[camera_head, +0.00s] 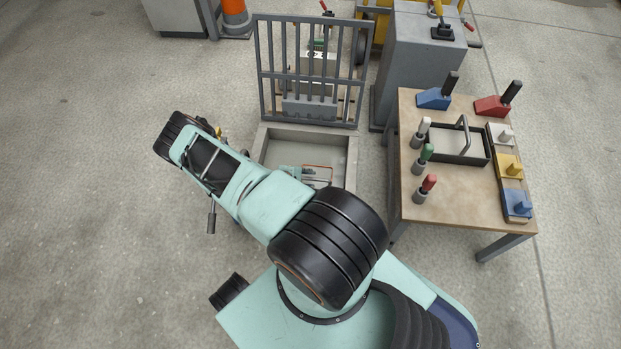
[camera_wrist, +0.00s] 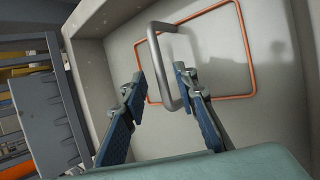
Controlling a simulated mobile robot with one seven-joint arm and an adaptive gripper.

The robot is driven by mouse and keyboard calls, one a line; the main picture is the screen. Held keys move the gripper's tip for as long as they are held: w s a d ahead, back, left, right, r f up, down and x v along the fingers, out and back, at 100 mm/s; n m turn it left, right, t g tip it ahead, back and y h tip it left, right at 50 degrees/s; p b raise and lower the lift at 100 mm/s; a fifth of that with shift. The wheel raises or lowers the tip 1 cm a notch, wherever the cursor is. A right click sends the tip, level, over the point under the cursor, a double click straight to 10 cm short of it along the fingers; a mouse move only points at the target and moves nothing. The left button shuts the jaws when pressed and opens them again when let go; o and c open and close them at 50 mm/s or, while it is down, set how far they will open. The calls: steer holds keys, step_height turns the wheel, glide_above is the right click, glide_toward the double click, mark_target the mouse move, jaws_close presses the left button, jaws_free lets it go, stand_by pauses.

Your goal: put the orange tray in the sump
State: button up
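The orange tray (camera_wrist: 254,68) shows in the wrist view as a thin orange rim around a pale floor, with a grey bar handle (camera_wrist: 166,27) arching over it. It lies inside the pale-walled sump (camera_wrist: 88,18). My gripper (camera_wrist: 158,76) is open, with one blue-grey finger on each side of the handle and no clear contact. In the head view the sump (camera_head: 349,148) is an open grey box, and part of the orange tray (camera_head: 318,166) shows in it.
A barred grate (camera_head: 312,70) stands upright at the sump's back edge. A grey cabinet (camera_head: 418,65) stands behind right. The workbench (camera_head: 435,200) at right holds a black-rimmed tray (camera_head: 485,143), handled tools and coloured blocks. Open floor (camera_head: 90,200) lies at left.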

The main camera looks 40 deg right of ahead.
steer(key=p+v, duration=0.2)
steer(key=v, duration=0.8)
steer(key=shift+r, duration=0.2)
steer(key=shift+a, duration=0.15)
